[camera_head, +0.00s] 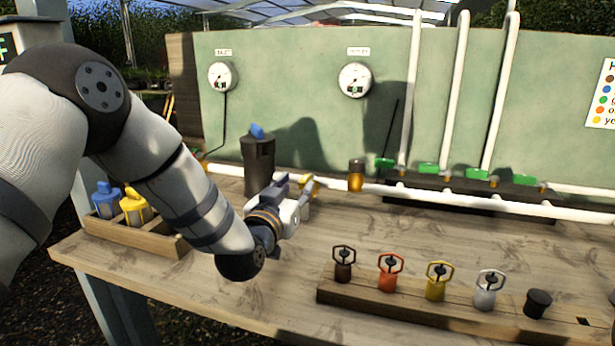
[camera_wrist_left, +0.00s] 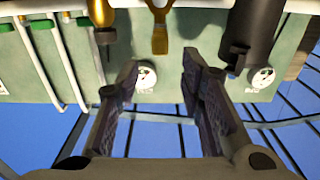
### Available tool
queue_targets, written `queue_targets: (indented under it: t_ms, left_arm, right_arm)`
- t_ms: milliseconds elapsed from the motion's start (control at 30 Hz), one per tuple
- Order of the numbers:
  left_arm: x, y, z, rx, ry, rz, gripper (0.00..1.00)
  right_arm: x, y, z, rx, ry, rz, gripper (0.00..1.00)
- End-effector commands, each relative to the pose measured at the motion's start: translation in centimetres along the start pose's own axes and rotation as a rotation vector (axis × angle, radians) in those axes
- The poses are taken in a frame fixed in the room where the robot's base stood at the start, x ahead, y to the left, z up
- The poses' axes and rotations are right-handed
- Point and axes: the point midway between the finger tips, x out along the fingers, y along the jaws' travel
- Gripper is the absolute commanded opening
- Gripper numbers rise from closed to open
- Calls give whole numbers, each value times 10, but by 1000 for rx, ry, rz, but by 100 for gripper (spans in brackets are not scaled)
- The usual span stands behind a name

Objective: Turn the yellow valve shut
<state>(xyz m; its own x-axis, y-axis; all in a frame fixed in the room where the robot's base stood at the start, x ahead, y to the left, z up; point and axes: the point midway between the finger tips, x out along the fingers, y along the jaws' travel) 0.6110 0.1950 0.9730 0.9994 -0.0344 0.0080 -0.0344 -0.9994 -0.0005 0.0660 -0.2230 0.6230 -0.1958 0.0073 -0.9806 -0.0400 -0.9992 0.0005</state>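The yellow valve handle (camera_head: 311,186) is on the white pipe at the back of the bench, partly hidden behind my left gripper (camera_head: 296,184). In the left wrist view, the yellow handle (camera_wrist_left: 159,38) is a flat paddle just beyond the fingertips, in line with the gap between them. My left gripper, also in the left wrist view (camera_wrist_left: 163,70), has its fingers apart with nothing between them. I see no contact with the handle. My right gripper is not in view.
A black canister (camera_head: 258,165) with a blue knob stands left of the gripper. An amber fitting with a dark cap (camera_head: 356,176) stands to the right. A wooden box (camera_head: 150,236) is at left.

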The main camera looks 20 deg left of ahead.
Motion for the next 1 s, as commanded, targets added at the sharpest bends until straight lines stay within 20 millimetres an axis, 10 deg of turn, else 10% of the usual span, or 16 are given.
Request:
queue_targets:
  t_ms: [233,600,800,1000]
  left_arm:
    - [53,0,10,-1,-11,-1,35]
    - [65,0,3,-1,-5,0,35]
    - [65,0,3,-1,-5,0,0]
    - [65,0,4,-1,-5,0,0]
  right_arm:
    - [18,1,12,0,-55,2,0]
    - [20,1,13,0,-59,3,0]
    - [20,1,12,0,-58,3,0]
    - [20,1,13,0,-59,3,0]
